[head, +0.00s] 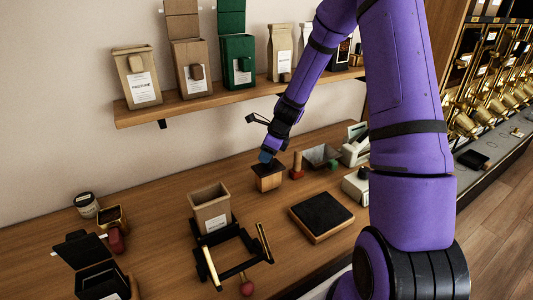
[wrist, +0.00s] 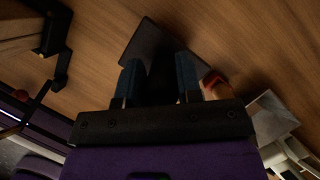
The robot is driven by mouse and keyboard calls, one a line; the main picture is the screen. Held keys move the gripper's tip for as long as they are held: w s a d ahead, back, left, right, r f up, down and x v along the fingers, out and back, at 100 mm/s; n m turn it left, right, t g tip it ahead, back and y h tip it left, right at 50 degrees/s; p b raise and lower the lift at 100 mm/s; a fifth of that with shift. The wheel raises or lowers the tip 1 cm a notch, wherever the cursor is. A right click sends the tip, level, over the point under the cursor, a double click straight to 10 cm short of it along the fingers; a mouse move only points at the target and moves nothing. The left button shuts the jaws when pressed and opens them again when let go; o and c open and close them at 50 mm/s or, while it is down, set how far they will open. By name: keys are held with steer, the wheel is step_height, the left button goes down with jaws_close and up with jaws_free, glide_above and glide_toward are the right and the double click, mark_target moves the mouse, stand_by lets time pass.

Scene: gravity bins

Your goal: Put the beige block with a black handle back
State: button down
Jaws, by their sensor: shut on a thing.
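The beige block with a black handle (head: 268,182) is at the middle of the wooden counter in the head view, below my gripper (head: 266,157). It has a pale wooden body and a dark top. In the wrist view my gripper (wrist: 159,88) has its two blue fingers around the dark handle. The block's dark top (wrist: 148,38) shows beyond the fingertips. The block looks upright, and I cannot tell whether its underside touches the counter. The handle is mostly hidden by the fingers.
A small red-and-wood tool (head: 297,165) and a grey metal bin (head: 322,156) stand close right of the block. A black-topped square pad (head: 321,214) lies in front. An open paper bag (head: 209,209) on a black stand is at left. A bag shelf (head: 210,101) runs behind.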

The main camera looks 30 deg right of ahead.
steer(key=shift+f, duration=0.2)
steer(key=c, duration=0.7)
jaws_free()
steer(key=v, duration=1.1)
steer(key=shift+f, duration=0.1)
